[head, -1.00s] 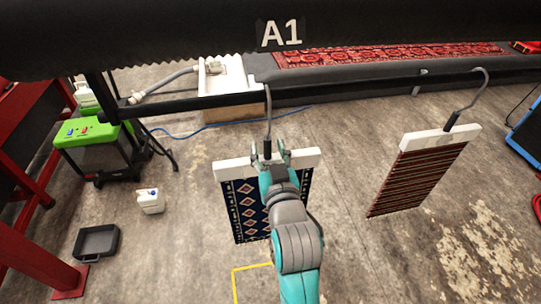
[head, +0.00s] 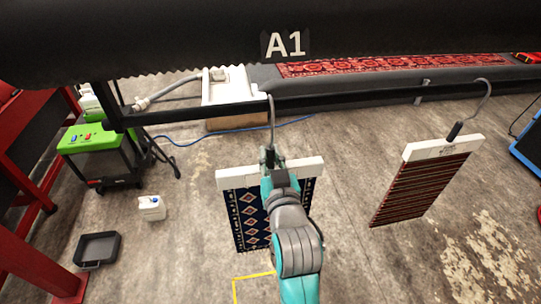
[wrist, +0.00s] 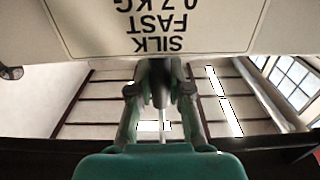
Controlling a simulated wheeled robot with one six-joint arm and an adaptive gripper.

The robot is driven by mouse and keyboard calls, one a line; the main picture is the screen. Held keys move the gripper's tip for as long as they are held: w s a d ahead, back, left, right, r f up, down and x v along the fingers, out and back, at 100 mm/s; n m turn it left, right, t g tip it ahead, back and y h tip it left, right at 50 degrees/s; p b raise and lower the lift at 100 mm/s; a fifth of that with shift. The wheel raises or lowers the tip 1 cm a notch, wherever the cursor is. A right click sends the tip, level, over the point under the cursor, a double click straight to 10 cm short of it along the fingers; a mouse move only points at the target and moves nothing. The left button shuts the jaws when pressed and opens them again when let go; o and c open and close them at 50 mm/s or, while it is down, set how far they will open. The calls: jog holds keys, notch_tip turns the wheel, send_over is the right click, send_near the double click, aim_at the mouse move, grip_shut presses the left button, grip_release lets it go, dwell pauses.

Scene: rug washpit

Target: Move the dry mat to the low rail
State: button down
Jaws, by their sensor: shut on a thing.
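A dark blue mat with a diamond pattern (head: 250,228) hangs from a white clamp bar (head: 306,171). Its grey hook (head: 271,112) rises to a black rail (head: 196,112). My gripper (head: 270,157) is shut on the dark handle of this hanger, just above the bar; my arm hides the mat's middle. In the wrist view my gripper (wrist: 160,88) closes on the handle below a white label (wrist: 150,25) reading "SILK FAST 0.7 KG" upside down. A red striped mat (head: 420,187) hangs from the same rail on the right. I cannot tell which mat is dry.
A large black roll marked A1 (head: 180,40) crosses above the rail. A green-topped machine (head: 100,150), a white jug (head: 151,208) and a black tray (head: 97,249) stand on the left. Red frames (head: 30,245) line the left edge. Floor between the mats is clear.

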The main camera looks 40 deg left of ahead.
aim_at(271, 145)
jog(key=shift+r, duration=0.15)
jog(key=shift+r, duration=2.1)
jog(key=v, duration=1.5)
dwell(0.4)
dwell(0.4)
